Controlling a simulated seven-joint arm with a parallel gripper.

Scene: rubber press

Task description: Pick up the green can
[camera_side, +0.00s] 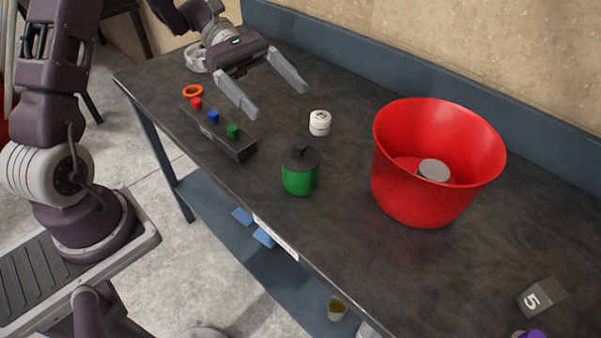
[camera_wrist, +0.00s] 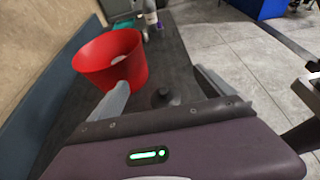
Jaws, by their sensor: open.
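The green can (camera_side: 299,181) with a dark lid and knob stands upright on the dark table, in the middle of the side view. In the wrist view its dark lid (camera_wrist: 161,97) shows between my fingers, partly hidden by the gripper body. My gripper (camera_side: 279,99) is open and empty. In the side view it hangs above the table, up and to the left of the can, apart from it. In the wrist view my gripper (camera_wrist: 170,80) has its two fingers spread wide.
A large red bucket (camera_side: 400,190) with a grey round thing inside stands right of the can. A small white round container (camera_side: 320,123) is behind the can. A dark button box (camera_side: 240,148) with red, blue and green buttons is to the left. A grey block marked 5 (camera_side: 541,297) is front right.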

